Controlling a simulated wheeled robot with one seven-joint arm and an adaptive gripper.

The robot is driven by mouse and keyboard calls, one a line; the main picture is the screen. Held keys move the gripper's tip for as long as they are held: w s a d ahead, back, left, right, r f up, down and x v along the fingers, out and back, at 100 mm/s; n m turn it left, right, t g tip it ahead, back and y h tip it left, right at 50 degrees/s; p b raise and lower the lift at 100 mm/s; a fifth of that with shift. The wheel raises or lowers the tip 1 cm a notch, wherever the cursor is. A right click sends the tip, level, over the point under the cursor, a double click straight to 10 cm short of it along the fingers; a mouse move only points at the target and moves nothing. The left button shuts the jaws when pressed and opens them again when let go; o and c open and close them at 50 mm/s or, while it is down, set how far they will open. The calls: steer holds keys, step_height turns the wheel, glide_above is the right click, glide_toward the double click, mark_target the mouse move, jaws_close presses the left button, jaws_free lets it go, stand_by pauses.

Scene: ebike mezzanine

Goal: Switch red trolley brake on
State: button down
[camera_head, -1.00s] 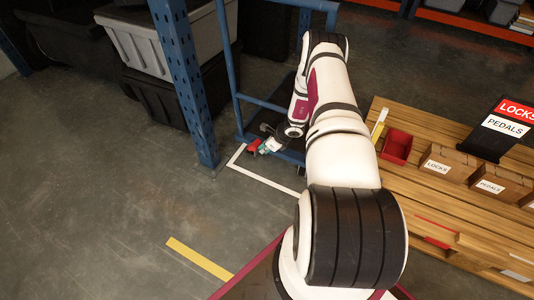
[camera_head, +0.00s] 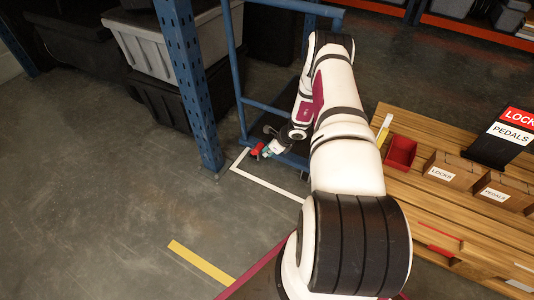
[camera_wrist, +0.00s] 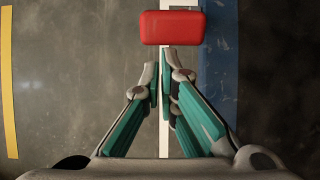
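The trolley (camera_head: 239,75) has a blue tube frame and stands behind the blue rack post in the head view. Its red brake pedal (camera_head: 257,150) shows low at the trolley's near end. In the wrist view, the red pedal (camera_wrist: 171,27) is a rounded block just beyond my fingertips. My gripper (camera_wrist: 160,72) has its fingers drawn together, with only a thin gap, and holds nothing. The fingertips look close to the pedal's near edge; I cannot tell whether they touch. In the head view, my gripper (camera_head: 271,147) is small and partly hidden by my wrist.
A blue rack post (camera_head: 188,85) stands left of the trolley, with grey and black bins (camera_head: 150,45) behind. White floor tape (camera_head: 265,183) runs by the trolley. A wooden bench (camera_head: 425,212) with a red bin (camera_head: 400,152) and boxes is at right. The left floor is clear.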

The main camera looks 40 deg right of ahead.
steer(key=v, duration=1.1)
steer(key=shift+r, duration=0.2)
